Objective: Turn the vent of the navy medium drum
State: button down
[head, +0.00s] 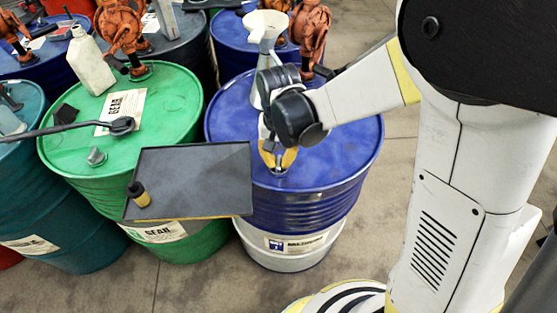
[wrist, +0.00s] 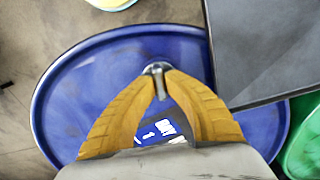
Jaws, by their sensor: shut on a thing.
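The navy drum (head: 345,160) stands upright in the middle of the head view, with a white lower band and a label on its side. Its blue lid also fills much of the wrist view (wrist: 85,85). The vent (wrist: 157,68) is a small metal fitting near the lid's edge. My gripper (head: 279,165) points down at the front part of the lid. Its yellow fingers are closed around the vent, with the fingertips on either side of it in the wrist view (wrist: 161,80). The fingers hide part of the vent.
A dark tray (head: 195,180) with a small dark bottle (head: 138,194) overlaps the drum's left side in view. A green drum (head: 165,105) stands at left. A pale funnel (head: 263,28) and an orange pump (head: 310,35) are behind my gripper. Bare floor lies in front.

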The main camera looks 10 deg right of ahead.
jog(key=n, duration=1.1)
jog(key=shift+n, duration=2.3)
jog(key=c, duration=1.4)
grip_release()
